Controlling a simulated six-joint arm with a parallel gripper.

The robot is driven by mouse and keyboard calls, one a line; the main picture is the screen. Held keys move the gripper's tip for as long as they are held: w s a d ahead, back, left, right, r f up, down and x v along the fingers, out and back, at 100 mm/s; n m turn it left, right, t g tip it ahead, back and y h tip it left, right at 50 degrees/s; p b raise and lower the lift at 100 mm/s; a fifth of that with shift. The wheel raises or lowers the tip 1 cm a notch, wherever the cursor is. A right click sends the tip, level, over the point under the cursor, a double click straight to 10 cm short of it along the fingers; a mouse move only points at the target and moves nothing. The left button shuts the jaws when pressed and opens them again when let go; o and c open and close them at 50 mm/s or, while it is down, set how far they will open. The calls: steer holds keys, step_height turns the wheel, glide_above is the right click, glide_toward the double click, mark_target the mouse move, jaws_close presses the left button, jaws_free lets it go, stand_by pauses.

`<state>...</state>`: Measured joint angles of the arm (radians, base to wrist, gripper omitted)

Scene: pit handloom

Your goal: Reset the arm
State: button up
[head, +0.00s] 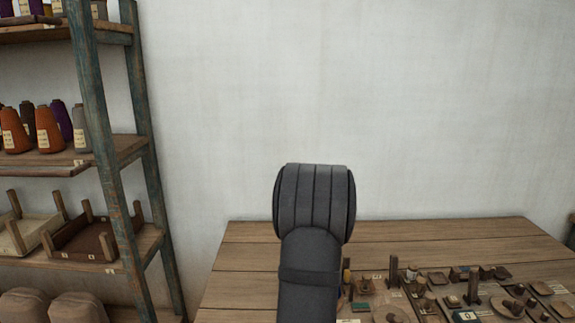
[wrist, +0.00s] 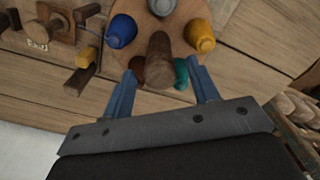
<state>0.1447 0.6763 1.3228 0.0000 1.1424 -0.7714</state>
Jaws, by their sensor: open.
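My gripper (wrist: 160,68) shows in the wrist view with its two blue fingers spread apart. Nothing is clamped between them. A round wooden disc (wrist: 183,14) lies beyond the fingertips, with a brown upright peg (wrist: 159,60) on it. In the picture the peg appears between the fingers; I cannot tell how far below them it is. In the head view my dark grey arm rises in front of the table, and my gripper is hidden there.
Blue (wrist: 122,31), yellow (wrist: 199,35) and teal (wrist: 181,73) small pieces surround the peg. The wooden table (head: 245,264) holds several small wooden parts at right. A shelf rack (head: 95,130) with thread cones (head: 48,129) stands at left. The wall behind is bare.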

steer(key=m, duration=0.3)
steer(key=shift+r+m, duration=0.3)
steer(key=shift+r, duration=0.1)
